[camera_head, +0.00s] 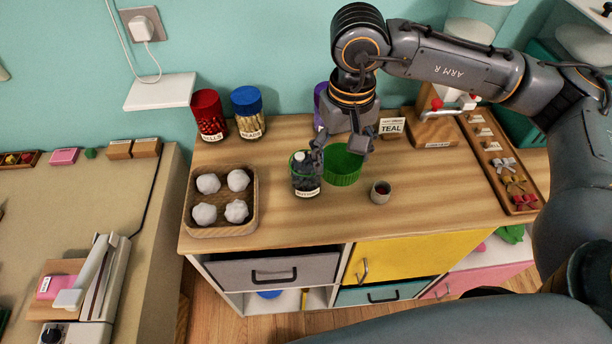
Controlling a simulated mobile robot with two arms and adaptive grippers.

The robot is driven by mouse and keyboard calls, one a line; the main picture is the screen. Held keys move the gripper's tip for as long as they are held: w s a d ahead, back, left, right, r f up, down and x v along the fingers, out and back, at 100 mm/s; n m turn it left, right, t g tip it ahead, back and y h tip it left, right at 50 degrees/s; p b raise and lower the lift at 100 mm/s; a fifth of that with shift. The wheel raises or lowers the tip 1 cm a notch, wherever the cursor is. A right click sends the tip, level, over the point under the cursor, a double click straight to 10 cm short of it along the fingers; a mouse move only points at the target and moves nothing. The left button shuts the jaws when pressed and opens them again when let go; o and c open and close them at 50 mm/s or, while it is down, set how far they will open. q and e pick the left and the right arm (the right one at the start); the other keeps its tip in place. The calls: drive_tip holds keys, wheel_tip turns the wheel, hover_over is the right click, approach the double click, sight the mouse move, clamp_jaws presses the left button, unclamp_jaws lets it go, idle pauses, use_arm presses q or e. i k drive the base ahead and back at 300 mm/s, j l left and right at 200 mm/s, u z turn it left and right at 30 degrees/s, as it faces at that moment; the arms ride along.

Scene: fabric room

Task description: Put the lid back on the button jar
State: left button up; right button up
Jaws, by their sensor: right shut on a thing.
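The button jar (306,182) is a clear jar with dark contents and a pale label, standing upright on the wooden cabinet top. Its top looks uncovered. The green ribbed lid (343,172) is just right of the jar, between the fingers of my right gripper (340,148). My right gripper points down from above and is shut on the lid. One finger is close to the jar's upper right side; I cannot tell if they touch. Whether the lid rests on the wood is unclear. My left gripper is not in view.
Red-lidded (209,115) and blue-lidded (248,112) jars stand behind left. A purple thing (320,104) is partly hidden behind my gripper. The front middle wood is clear.

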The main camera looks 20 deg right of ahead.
sight(305, 185)
drive_tip(key=l+u, duration=0.15)
drive_tip(key=l, duration=0.25)
drive_tip(key=k+l+u, duration=0.15)
drive_tip(key=l, duration=0.2)
drive_tip(key=k+l+u, duration=0.15)
drive_tip(key=l, duration=0.25)
drive_tip(key=l+u, duration=0.15)
drive_tip(key=l, duration=0.2)
drive_tip(key=k+l+u, duration=0.15)
drive_tip(key=l, duration=0.2)
